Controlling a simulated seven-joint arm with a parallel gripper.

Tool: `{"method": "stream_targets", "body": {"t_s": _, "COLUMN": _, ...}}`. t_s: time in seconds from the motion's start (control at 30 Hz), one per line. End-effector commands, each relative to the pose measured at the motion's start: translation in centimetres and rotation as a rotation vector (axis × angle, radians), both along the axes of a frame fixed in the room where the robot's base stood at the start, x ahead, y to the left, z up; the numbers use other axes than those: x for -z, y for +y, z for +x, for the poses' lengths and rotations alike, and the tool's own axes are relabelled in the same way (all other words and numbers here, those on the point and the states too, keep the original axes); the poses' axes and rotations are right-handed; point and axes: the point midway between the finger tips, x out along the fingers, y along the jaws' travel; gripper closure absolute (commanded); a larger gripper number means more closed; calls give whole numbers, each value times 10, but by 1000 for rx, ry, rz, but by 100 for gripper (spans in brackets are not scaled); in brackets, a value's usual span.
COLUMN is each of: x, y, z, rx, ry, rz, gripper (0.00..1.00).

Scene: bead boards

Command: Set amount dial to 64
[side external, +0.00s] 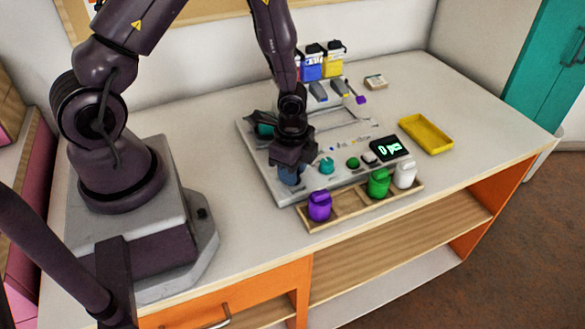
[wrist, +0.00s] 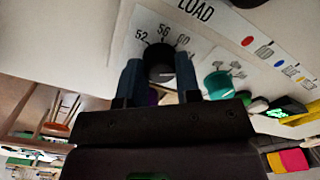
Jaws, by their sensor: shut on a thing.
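In the wrist view a dark round dial (wrist: 159,60) sits on the pale board, with printed numbers 52, 56 and 60 around its far side. The word LOAD is printed beyond it. My gripper (wrist: 160,74) has one blue finger on each side of the dial and is shut on it. A thin light line shows on the dial, but I cannot read its setting. In the side view my gripper (side external: 290,177) points down at the board's near left part and hides the dial. The display (side external: 390,148) reads "0 pcs".
A teal knob (side external: 326,165) and a green button (side external: 352,162) lie just right of my gripper. A wooden tray (side external: 348,211) in front holds purple, green and white jars. A yellow tray (side external: 427,133) stands right. Colored bins (side external: 320,62) stand at the back.

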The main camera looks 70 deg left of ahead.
Motion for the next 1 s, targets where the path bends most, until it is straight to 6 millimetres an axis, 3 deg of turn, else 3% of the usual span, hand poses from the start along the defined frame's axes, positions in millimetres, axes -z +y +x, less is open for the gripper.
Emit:
{"method": "stream_targets", "body": {"t_s": 0.33, "x": 0, "y": 0, "z": 0, "rx": 6, "ry": -1, "rz": 1, "gripper": 93}}
{"method": "stream_targets", "body": {"t_s": 0.37, "x": 0, "y": 0, "z": 0, "rx": 6, "ry": -1, "rz": 1, "gripper": 64}}
{"method": "stream_targets", "body": {"t_s": 0.47, "x": 0, "y": 0, "z": 0, "rx": 5, "ry": -1, "rz": 1, "gripper": 43}}
{"method": "stream_targets", "body": {"t_s": 0.77, "x": -1, "y": 0, "z": 0, "rx": 3, "ry": -1, "rz": 0, "gripper": 43}}
{"method": "stream_targets", "body": {"t_s": 1.0, "x": -31, "y": 1, "z": 1, "rx": -1, "ry": -7, "rz": 1, "gripper": 43}}
